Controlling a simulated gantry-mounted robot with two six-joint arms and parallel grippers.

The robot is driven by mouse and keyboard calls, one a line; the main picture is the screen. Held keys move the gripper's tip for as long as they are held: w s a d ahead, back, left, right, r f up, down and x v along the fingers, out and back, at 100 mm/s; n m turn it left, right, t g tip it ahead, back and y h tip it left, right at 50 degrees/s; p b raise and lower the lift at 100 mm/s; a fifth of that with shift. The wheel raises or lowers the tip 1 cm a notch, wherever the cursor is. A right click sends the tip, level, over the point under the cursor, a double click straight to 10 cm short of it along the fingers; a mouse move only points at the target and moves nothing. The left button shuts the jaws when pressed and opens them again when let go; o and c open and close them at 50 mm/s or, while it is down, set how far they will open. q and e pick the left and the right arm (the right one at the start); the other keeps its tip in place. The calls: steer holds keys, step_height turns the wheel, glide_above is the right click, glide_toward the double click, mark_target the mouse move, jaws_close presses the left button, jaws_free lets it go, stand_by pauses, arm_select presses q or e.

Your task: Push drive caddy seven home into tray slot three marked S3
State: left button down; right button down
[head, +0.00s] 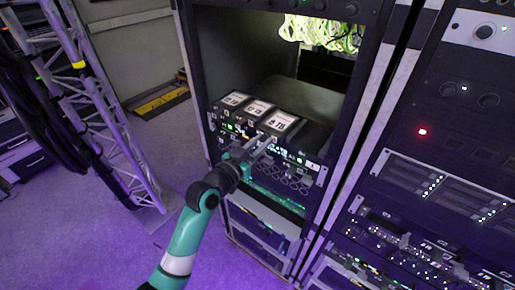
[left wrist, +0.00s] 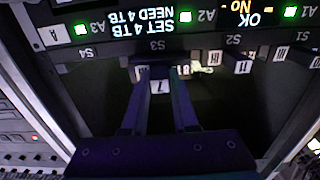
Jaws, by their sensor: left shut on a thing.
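My left gripper (head: 262,146) reaches from below to the front of the tray in the open rack. It is shut on drive caddy seven, whose white tag with a 7 (left wrist: 159,87) shows between the two fingers in the left wrist view. The caddy lines up with the S3 mark (left wrist: 158,45) on the tray's front strip. How deep the caddy sits in the slot cannot be told. In the head view the fingers hide most of the caddy's front. My right gripper is not in view.
Dark boxes with white labels (head: 279,122) sit on top of the tray front. A lit display (left wrist: 150,22) with green lights runs along the strip, upside down in the left wrist view. Rack posts stand on both sides. A truss with cables (head: 100,110) stands at left.

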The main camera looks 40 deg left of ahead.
arm_select(q)
steer(key=shift+w+r, duration=0.1)
steer(key=shift+w, duration=0.4)
steer(key=shift+w+b, duration=0.1)
steer(key=shift+b, duration=0.2)
steer(key=shift+w+b, duration=0.5)
steer(key=shift+w, duration=0.15)
steer(key=c, duration=0.6)
jaws_free()
